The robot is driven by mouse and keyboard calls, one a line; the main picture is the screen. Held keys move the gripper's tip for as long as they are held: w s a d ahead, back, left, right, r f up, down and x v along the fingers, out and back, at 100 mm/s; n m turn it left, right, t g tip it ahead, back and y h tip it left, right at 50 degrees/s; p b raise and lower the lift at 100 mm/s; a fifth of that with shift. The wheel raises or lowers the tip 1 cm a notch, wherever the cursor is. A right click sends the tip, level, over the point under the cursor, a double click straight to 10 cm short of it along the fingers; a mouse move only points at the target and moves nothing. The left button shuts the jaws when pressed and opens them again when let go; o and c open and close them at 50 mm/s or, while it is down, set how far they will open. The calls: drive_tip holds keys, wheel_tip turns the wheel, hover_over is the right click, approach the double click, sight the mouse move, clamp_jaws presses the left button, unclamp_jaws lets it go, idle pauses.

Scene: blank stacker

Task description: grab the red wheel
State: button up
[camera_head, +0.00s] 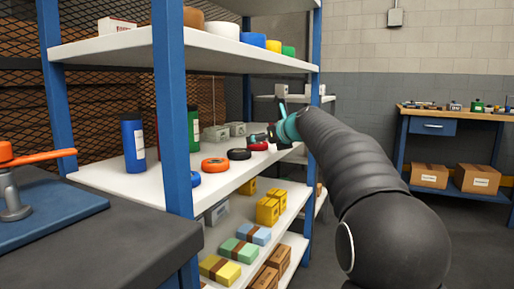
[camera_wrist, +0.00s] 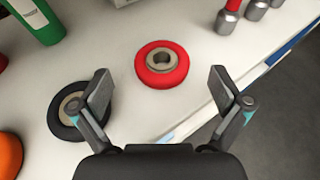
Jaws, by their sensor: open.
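The red wheel (camera_wrist: 178,76) lies flat on the white shelf, near its front edge, with a grey hub facing up. In the wrist view it sits ahead of my gripper (camera_wrist: 162,88), roughly centred between the open fingers and a little beyond the tips. The fingers are apart and hold nothing. In the head view my gripper (camera_head: 272,134) reaches over the middle shelf from the right, and only a small part of the red wheel (camera_head: 258,146) shows beside it.
A black wheel (camera_wrist: 70,108) lies close to my left finger, with an orange wheel (camera_wrist: 8,155) farther left. A green bottle (camera_wrist: 37,18) and red-and-grey items (camera_wrist: 256,9) stand farther back. The shelf (camera_head: 130,182) has a blue post (camera_head: 172,120) at its front.

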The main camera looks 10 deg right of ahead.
drive_tip(key=x, duration=0.4)
drive_tip(key=shift+s+d+f+b, duration=0.1)
drive_tip(key=shift+f+b, duration=0.15)
drive_tip(key=shift+b, duration=0.05)
drive_tip(key=shift+w+a+f, duration=0.2)
drive_tip(key=shift+w+f, duration=0.05)
drive_tip(key=shift+w, duration=0.35)
drive_tip(key=c, duration=1.2)
